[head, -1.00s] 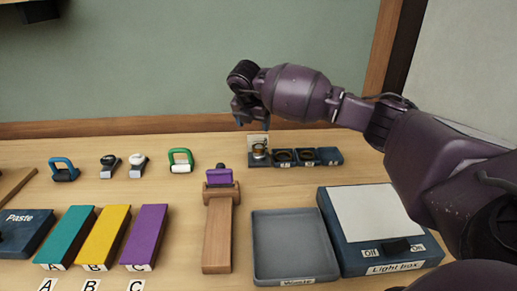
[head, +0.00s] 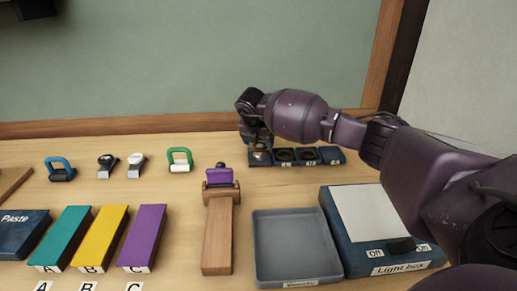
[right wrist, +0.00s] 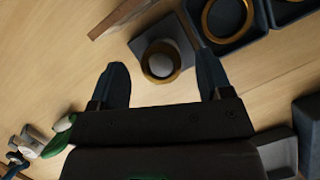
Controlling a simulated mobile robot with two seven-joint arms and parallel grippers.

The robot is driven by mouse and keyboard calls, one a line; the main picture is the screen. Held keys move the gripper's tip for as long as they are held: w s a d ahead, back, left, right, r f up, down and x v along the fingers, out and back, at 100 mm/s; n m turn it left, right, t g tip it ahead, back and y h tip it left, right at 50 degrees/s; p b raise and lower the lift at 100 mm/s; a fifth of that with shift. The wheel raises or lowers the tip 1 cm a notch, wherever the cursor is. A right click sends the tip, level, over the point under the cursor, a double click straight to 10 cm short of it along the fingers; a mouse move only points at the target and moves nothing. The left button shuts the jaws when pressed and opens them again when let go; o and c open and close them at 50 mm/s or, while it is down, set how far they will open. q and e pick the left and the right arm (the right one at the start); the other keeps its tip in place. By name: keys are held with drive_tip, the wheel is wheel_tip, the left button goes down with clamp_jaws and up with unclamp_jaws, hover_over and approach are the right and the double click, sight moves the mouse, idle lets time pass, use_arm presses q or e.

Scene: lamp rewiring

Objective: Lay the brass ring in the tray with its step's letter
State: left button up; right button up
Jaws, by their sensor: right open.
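A brass ring (right wrist: 161,62) sits around a pale round post on a small grey stand (right wrist: 146,38). The ring also shows in the head view (head: 259,152) at the left end of the tray row. My right gripper (right wrist: 163,72) is open, its two dark fingers on either side of the ring with gaps visible. In the head view my right gripper (head: 256,139) is just above the stand. Beside it stand dark blue trays; the first tray (head: 284,163) and second tray (head: 309,162) hold gold rings. Their small letters are unreadable. My left gripper is out of view.
A third dark tray (head: 331,155) looks empty. A grey waste tray (head: 297,246), a light box (head: 350,245) and a wooden stand with a purple piece (head: 219,176) are nearer. Teal, yellow and purple blocks (head: 145,235) lie at the left.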

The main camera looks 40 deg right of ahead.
drive_tip(key=shift+w+d+f, duration=0.15)
drive_tip(key=shift+d+f, duration=0.05)
drive_tip(key=shift+f, duration=0.4)
drive_tip(key=shift+r, duration=0.1)
drive_tip(key=c, duration=1.1)
